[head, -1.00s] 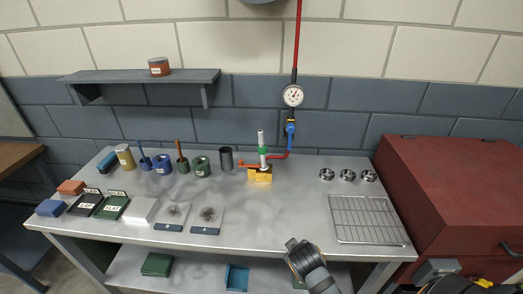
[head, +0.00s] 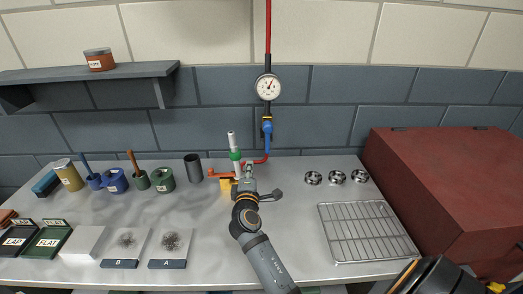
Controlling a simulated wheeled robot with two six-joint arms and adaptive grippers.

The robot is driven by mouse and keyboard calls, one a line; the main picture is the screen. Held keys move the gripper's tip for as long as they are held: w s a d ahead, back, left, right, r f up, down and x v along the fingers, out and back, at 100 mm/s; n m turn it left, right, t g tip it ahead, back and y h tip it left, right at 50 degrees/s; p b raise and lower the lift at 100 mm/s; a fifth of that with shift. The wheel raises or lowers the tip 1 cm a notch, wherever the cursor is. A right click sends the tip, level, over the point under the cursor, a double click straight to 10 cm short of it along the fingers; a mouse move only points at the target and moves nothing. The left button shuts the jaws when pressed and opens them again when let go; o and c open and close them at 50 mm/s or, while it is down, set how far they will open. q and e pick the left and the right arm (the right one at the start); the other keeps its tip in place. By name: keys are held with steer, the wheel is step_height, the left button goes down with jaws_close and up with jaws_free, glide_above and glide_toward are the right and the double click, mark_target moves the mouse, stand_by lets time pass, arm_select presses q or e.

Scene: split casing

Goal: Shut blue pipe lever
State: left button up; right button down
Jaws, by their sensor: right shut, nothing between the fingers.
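The blue lever (head: 268,136) is on the pipe at the back wall, just below the round gauge (head: 268,87). It appears to hang down, roughly in line with the vertical pipe; its exact angle is hard to tell. My right gripper (head: 247,172) is shut and empty. It is over the back of the table, below and slightly left of the lever, and apart from it. It partly hides the yellow block (head: 225,184) that carries the white and green upright piece (head: 234,146). My left gripper is not in view.
A red pipe elbow (head: 262,159) and a red handle (head: 219,174) are close to my right gripper. A dark cup (head: 193,167) stands to the left. Several metal rings (head: 313,178), a wire rack (head: 368,233) and a big red box (head: 450,180) are to the right.

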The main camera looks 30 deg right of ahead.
mark_target(267, 138)
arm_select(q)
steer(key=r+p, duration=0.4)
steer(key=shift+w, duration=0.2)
arm_select(e)
steer(key=w+d, duration=0.7)
steer(key=d, duration=0.2)
steer(key=shift+d+f, duration=0.15)
steer(key=shift+d, duration=0.15)
steer(key=shift+w, duration=0.1)
